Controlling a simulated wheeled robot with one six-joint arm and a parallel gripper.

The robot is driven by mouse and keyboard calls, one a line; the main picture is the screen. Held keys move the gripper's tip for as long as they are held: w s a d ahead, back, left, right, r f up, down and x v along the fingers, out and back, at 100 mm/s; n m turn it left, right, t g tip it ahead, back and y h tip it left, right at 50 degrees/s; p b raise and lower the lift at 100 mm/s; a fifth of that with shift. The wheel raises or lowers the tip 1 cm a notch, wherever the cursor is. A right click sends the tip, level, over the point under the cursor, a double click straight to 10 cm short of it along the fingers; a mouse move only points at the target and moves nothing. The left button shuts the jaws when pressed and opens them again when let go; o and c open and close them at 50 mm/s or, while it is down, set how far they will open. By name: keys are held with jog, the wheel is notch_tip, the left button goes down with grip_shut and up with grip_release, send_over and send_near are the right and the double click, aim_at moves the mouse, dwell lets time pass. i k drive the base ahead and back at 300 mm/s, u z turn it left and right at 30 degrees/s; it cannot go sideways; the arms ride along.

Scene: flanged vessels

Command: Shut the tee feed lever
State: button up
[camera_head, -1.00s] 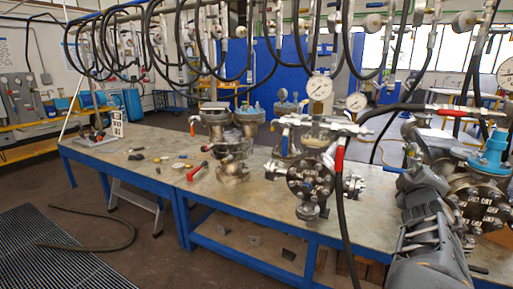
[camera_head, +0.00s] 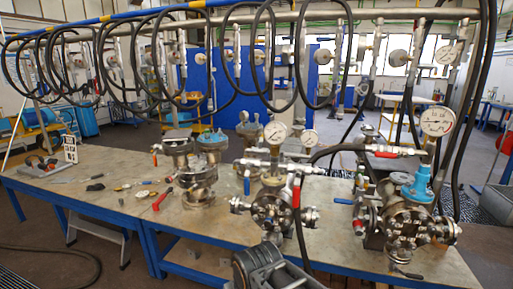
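Two flanged vessels stand on the bench: a middle one (camera_head: 272,212) and a right one (camera_head: 405,222) with a blue top. Above the middle one is a pipe tee with a gauge (camera_head: 275,132); a red lever (camera_head: 297,192) hangs down there beside a black hose, and a blue lever (camera_head: 247,186) hangs to its left. A red lever (camera_head: 385,154) lies along the pipe near the right vessel's gauge (camera_head: 437,121). I cannot tell which is the tee feed lever. A grey part of my arm shows at the bottom, below the middle vessel; its fingertips are not clear.
The steel-topped bench (camera_head: 105,200) has loose tools and a red-handled piece (camera_head: 162,198) on its left. More flanged vessels (camera_head: 200,185) stand left of the middle one. Black hoses (camera_head: 225,60) loop from an overhead rail. A blue panel (camera_head: 205,90) stands behind.

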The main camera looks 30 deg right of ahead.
aim_at(377, 154)
jog(key=z, duration=1.35)
jog(key=k, duration=1.3)
jog(key=z, duration=0.1)
jog(key=i, duration=0.55)
jog(key=z, duration=0.85)
jog(key=i, duration=0.8)
jog(key=u, duration=0.25)
